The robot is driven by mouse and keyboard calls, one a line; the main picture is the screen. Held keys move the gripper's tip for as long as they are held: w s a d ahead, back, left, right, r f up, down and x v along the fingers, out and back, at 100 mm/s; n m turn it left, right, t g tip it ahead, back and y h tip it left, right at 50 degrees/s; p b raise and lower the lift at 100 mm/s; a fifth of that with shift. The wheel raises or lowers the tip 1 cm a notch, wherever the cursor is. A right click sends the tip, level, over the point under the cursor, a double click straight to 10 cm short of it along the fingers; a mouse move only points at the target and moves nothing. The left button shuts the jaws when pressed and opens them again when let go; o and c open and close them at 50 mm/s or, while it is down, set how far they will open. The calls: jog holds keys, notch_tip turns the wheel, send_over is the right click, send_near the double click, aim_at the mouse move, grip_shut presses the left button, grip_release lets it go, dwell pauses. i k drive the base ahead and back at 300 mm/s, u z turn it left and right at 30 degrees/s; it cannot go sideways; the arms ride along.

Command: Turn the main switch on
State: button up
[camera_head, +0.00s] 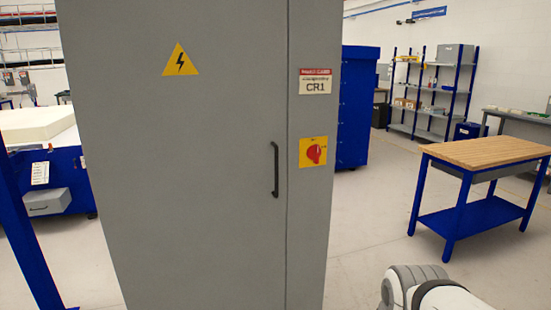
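The main switch (313,152) is a red rotary knob on a yellow square plate. The knob's exact setting is too small to read. A white and grey part of my arm shows at the bottom right, apart from the cabinet and lower than the switch. My gripper is not in view.
The cabinet door has a black handle (275,170) and a yellow warning triangle (181,61). A wood-topped blue workbench (490,152) stands at the right. Shelves (432,92) stand behind. Floor between cabinet and workbench is clear. A blue machine with a foam block (38,123) is left.

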aim_at(315, 153)
jog(key=u, duration=0.05)
jog(key=i, duration=1)
jog(key=u, duration=0.05)
